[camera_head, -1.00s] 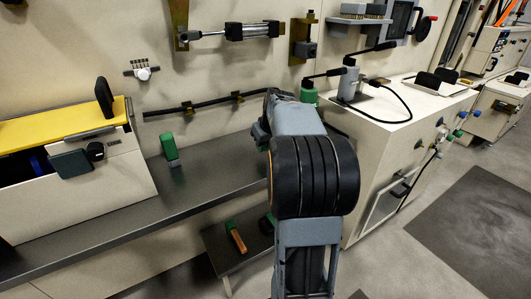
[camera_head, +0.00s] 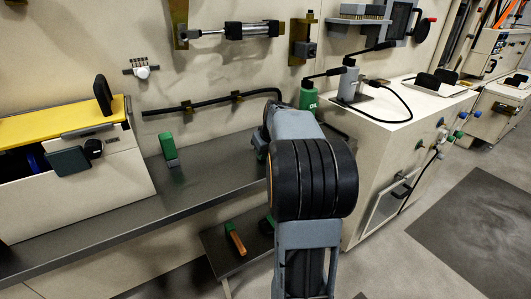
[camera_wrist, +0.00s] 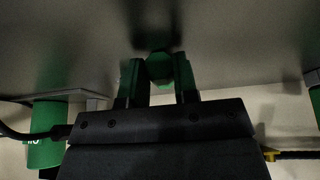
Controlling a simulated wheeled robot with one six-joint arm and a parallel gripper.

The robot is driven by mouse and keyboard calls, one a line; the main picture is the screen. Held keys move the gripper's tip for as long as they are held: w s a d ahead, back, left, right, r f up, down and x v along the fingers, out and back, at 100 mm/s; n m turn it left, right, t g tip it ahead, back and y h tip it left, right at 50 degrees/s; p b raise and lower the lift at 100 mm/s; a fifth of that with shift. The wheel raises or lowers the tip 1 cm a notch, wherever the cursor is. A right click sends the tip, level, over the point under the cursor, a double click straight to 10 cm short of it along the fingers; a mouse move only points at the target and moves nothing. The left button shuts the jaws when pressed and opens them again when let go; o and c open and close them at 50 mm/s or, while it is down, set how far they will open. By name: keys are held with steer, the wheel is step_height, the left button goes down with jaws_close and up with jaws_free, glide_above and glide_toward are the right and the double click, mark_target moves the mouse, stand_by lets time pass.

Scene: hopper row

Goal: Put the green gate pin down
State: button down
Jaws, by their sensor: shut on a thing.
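The green gate pin (camera_wrist: 160,67) shows in the wrist view as a green, many-sided end between the two fingers of my gripper (camera_wrist: 157,82). My gripper is shut on it. The pin is close to the grey shelf surface (camera_wrist: 235,45), with a dark shadow beside it; I cannot tell whether it touches. In the head view my own arm hides the gripper and the held pin. The same grey shelf (camera_head: 205,182) runs along the wall there.
A green block (camera_head: 168,148) stands on the shelf, right of the yellow-topped box (camera_head: 110,178). A green bottle (camera_head: 308,97) stands behind my arm near the white cabinet (camera_head: 385,135). A low stand (camera_head: 213,240) holds a green-and-orange piece (camera_head: 236,238).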

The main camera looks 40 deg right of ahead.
steer(key=c, duration=0.9)
jaws_free()
steer(key=shift+s+f, duration=0.15)
steer(key=shift+f, duration=0.65)
steer(key=shift+a, duration=0.15)
steer(key=w+d+r+p+v, duration=0.1)
steer(key=p+v, duration=0.3)
steer(key=v, duration=0.9)
steer(key=shift+n+g+y, duration=0.3)
steer(key=shift+n+g, duration=0.5)
steer(key=shift+g, duration=0.1)
steer(key=s+a+f, duration=0.4)
steer(key=a, duration=0.4)
steer(key=s+a+f, duration=0.3)
steer(key=a+f, duration=0.1)
steer(key=a, duration=0.4)
steer(key=s+a+f, duration=0.4)
steer(key=a+f, duration=0.1)
steer(key=a, duration=0.3)
steer(key=shift+s+a, duration=0.3)
steer(key=shift+a, duration=0.1)
